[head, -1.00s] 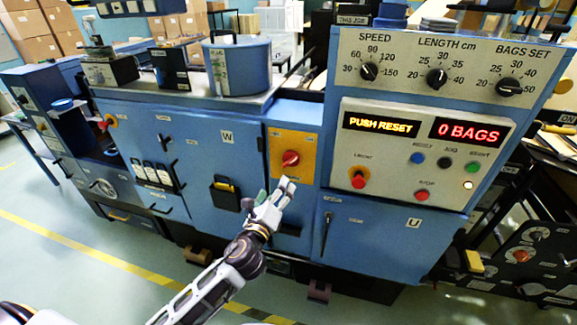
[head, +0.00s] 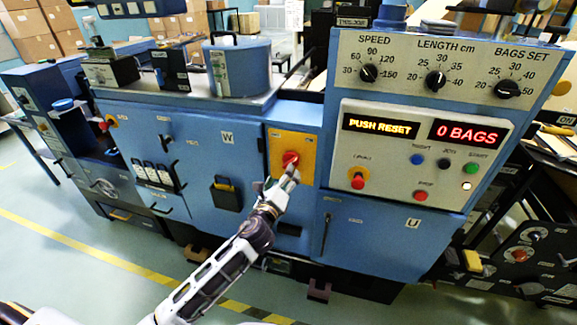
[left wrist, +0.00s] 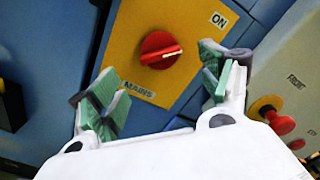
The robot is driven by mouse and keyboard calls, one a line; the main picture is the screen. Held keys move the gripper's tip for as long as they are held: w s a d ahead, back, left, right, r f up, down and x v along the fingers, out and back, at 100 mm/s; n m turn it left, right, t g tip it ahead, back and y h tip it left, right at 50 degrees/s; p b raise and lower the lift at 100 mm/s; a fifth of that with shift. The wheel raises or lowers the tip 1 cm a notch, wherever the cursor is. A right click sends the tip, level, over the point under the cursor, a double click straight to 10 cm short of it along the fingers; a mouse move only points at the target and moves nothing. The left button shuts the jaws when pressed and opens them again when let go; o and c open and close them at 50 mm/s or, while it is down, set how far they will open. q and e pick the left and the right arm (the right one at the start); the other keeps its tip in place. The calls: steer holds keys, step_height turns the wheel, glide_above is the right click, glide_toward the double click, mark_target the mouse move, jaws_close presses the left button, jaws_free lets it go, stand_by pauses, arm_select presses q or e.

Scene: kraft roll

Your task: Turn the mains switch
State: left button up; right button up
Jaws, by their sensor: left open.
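The mains switch (head: 290,159) is a round red knob on a yellow plate (head: 281,146) on the blue machine front. In the left wrist view the knob (left wrist: 160,50) has a pale pointer line directed to the right, below the "ON" label; a "MAINS" label sits under it. My left gripper (head: 285,174) is just in front of the lower part of the plate. In the left wrist view its green-padded fingers (left wrist: 160,88) are spread wide, with the knob beyond the gap between them and nothing held. My right gripper is not in view.
Right of the switch, a control panel (head: 345,200) carries a red knob (head: 357,181), push buttons and displays reading "PUSH RESET" and "0 BAGS". A black holder (head: 226,197) sticks out from the door at left. The floor in front is clear.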

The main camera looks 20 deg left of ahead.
mark_target(290, 161)
arm_select(q)
steer(key=w, duration=0.7)
stand_by(0.3)
steer(key=shift+c, duration=0.4)
steer(key=c, duration=0.9)
